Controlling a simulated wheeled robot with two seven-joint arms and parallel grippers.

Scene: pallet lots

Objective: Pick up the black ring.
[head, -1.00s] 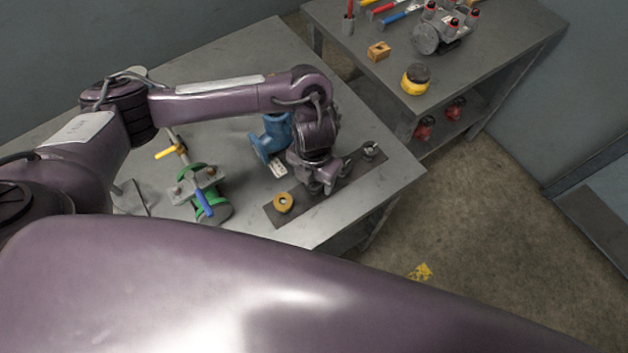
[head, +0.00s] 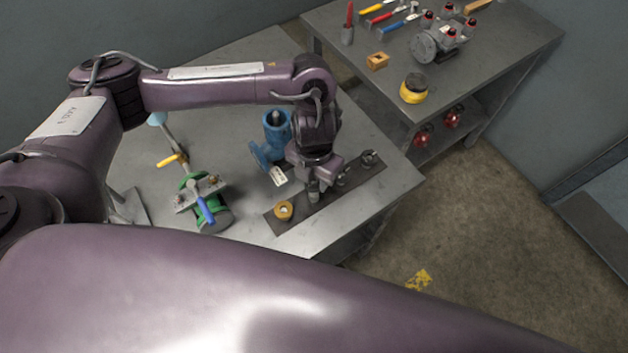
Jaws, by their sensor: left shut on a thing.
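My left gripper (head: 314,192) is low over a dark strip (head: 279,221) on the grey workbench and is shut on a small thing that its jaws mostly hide. I cannot make out a black ring clearly; whether it is the thing in the jaws I cannot tell. A yellow-brown ring (head: 283,211) lies on the strip just left of the gripper. Small dark metal parts stand to its right, one close by (head: 343,178) and one at the strip's far end (head: 369,158). My right gripper is not in view.
A blue pipe fitting (head: 268,150) stands close behind-left of the gripper. A green valve with a blue handle (head: 205,205) is further left. A second bench (head: 480,75) at the back right holds tools and a yellow-black part (head: 414,89). The workbench's front right is clear.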

